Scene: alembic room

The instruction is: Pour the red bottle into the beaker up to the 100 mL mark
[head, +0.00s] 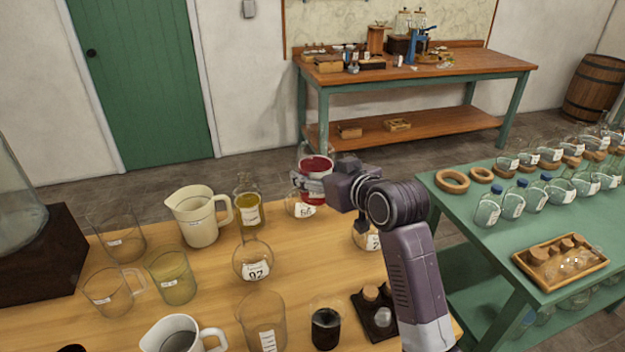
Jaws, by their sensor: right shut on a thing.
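The gripper hides part of the bottle. Several clear glass vessels stand on the table. I cannot tell which is the task's beaker. My left gripper is out of view.
The wooden table (215,275) also holds a cream jug (198,215), a yellow-liquid flask (248,210), a round flask labelled 92 (253,260), a dark-liquid jar (325,325) and a white jug (180,338). A green table (455,215) with glassware is at the right.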

